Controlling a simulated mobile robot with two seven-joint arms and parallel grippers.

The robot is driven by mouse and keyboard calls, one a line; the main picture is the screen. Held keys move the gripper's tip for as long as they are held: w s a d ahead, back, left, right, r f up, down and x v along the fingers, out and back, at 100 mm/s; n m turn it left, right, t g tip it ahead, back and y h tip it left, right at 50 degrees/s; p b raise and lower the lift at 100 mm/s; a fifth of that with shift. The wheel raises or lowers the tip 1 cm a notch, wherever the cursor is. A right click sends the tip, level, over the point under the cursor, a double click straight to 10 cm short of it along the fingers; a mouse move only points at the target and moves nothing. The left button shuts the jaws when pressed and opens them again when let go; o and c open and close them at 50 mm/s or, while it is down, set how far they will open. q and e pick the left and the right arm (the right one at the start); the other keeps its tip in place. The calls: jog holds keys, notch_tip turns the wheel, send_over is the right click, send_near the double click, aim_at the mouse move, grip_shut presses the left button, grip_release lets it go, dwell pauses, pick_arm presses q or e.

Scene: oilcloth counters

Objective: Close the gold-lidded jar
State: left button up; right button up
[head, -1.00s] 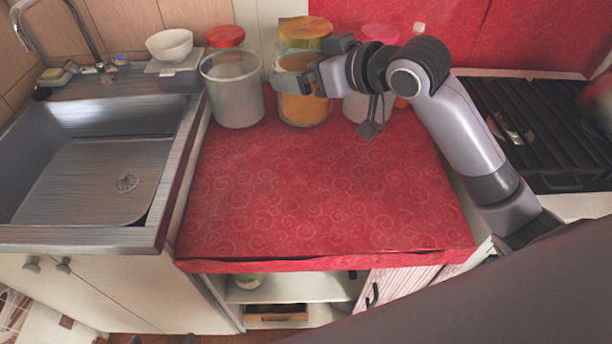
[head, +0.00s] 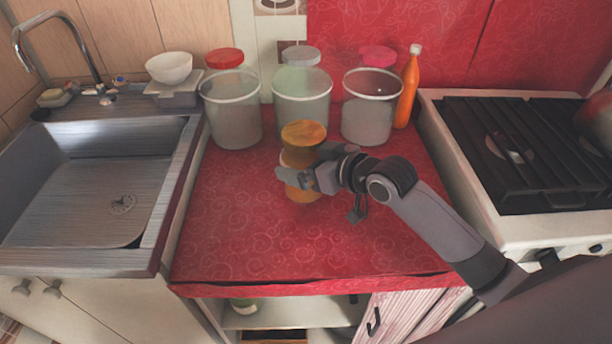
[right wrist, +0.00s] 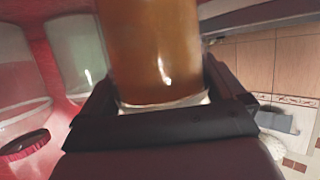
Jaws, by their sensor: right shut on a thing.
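The gold-lidded jar (head: 303,194) is small with an amber body. Its gold lid (head: 304,132) is above the body, with a pale band between them; I cannot tell whether the lid is seated. My right gripper (head: 298,180) is shut around the jar's body, in front of the larger jars. Whether the jar touches the counter is unclear. The right wrist view shows the amber body (right wrist: 152,45) between dark fingers, with a pale rim nearest the palm. My left gripper is not in view.
Three larger clear jars stand at the back, with a red lid (head: 225,57), a grey lid (head: 300,55) and a pink lid (head: 379,56). An orange bottle (head: 407,90) stands beside them. The sink (head: 90,200) is left, the stove (head: 540,150) right. The red counter's front is clear.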

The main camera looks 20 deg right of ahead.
jog(key=shift+r, duration=0.2)
jog(key=shift+f, duration=2.1)
jog(key=shift+b, duration=0.3)
jog(key=o, duration=1.7)
jog(key=shift+f, duration=0.35)
jog(key=shift+c, duration=0.2)
jog(key=shift+r, duration=0.15)
jog(key=shift+s, duration=0.15)
jog(key=v, duration=1.1)
jog(key=shift+s+d+r+p, duration=0.15)
jog(key=shift+s+r+p, duration=0.1)
jog(key=shift+s+p, duration=0.05)
